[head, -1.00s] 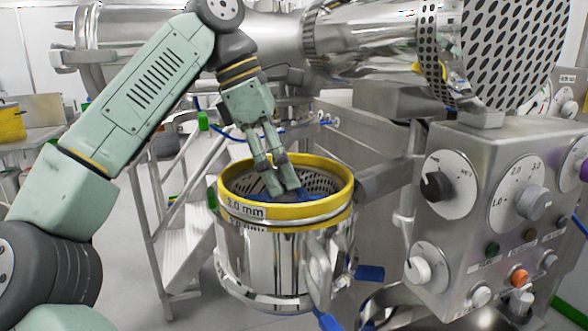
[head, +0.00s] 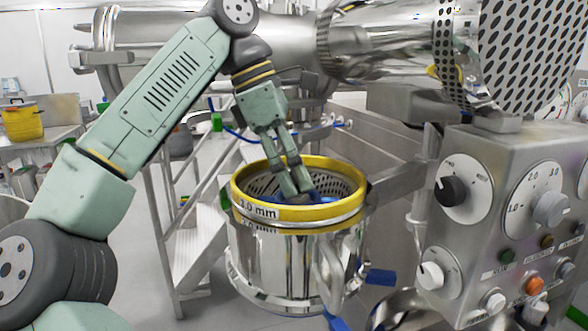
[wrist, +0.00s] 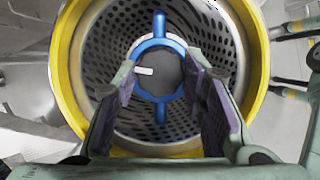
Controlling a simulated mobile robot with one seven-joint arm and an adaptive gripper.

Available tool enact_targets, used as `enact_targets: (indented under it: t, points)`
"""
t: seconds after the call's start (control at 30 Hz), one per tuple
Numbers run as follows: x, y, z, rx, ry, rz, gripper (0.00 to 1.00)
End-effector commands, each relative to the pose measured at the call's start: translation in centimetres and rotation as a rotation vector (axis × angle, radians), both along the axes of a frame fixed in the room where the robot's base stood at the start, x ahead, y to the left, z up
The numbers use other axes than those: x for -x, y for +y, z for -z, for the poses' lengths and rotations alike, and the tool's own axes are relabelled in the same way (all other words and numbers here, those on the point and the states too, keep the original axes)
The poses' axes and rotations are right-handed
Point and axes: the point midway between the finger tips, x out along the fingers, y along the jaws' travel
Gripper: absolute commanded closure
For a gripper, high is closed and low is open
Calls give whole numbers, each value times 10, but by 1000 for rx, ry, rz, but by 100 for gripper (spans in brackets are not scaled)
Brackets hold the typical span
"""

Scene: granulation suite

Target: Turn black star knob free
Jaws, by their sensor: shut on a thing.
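The dark round knob (wrist: 162,72) sits at the centre of a blue ring with arms (wrist: 160,110), inside a perforated metal basket. A small pale mark shows on its left side. Its star shape cannot be made out. My gripper (wrist: 161,82) reaches down into the basket from above, with one finger on each side of the knob, shut on it. In the head view my gripper (head: 297,190) is inside the basket's yellow rim (head: 262,212), and the knob is hidden behind the fingers. Only a bit of blue (head: 325,199) shows beside them.
A control panel (head: 510,215) with dials stands at the right. A large steel drum (head: 385,38) lies behind and above. Metal steps (head: 200,245) stand at left.

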Motion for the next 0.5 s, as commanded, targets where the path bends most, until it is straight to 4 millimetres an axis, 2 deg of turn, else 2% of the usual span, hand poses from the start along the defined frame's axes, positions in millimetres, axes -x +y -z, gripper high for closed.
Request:
enact_targets:
  t: [0.27, 0.5]
  points:
    - [0, 0, 0, 0, -2, -9, 90]
    - [1, 0, 0, -1, -2, -94, 90]
